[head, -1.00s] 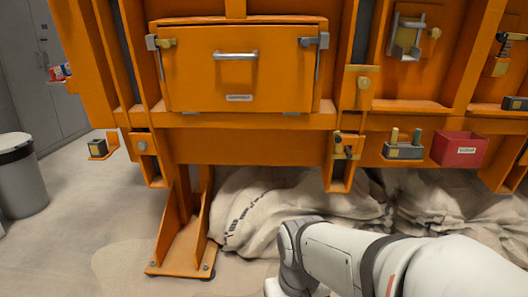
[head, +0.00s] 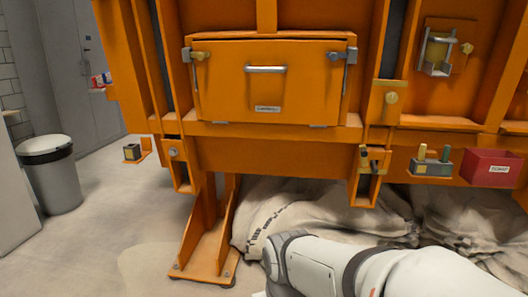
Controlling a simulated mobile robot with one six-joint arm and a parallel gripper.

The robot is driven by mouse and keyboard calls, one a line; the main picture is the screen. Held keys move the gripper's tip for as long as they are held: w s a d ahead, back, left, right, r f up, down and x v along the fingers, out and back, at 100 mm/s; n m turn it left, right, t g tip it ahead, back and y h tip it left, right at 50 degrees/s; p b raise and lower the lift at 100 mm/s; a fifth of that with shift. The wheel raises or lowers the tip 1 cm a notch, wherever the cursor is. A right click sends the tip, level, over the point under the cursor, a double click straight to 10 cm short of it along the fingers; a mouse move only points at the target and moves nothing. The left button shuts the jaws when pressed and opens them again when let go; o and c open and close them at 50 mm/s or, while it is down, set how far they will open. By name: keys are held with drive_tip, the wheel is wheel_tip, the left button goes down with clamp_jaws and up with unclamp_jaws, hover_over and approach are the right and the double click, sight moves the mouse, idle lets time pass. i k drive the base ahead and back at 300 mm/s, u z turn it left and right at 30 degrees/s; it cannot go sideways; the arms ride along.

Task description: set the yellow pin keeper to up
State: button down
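Several yellow fittings show on the orange frame, and I cannot tell for sure which one is the yellow pin keeper. A yellow plate with a round knob (head: 391,97) sits on the post right of the orange door. A grey bracket holding a yellow block (head: 438,50) is mounted further right. A small fitting with a yellowish part and a dark pin (head: 371,155) sits lower on the post. My gripper is out of view; only my white arm shows at the bottom, apart from these fittings.
The orange door (head: 270,80) with its silver handle is closed. A grey holder with two pegs (head: 431,163) and a red box (head: 490,168) are on the right. Sandbags (head: 300,215) lie beneath. A grey bin (head: 50,175) stands left, with clear floor beside it.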

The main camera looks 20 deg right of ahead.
sight(364, 153)
drive_tip(key=u, duration=0.1)
drive_tip(key=i, duration=0.85)
drive_tip(key=z, duration=0.5)
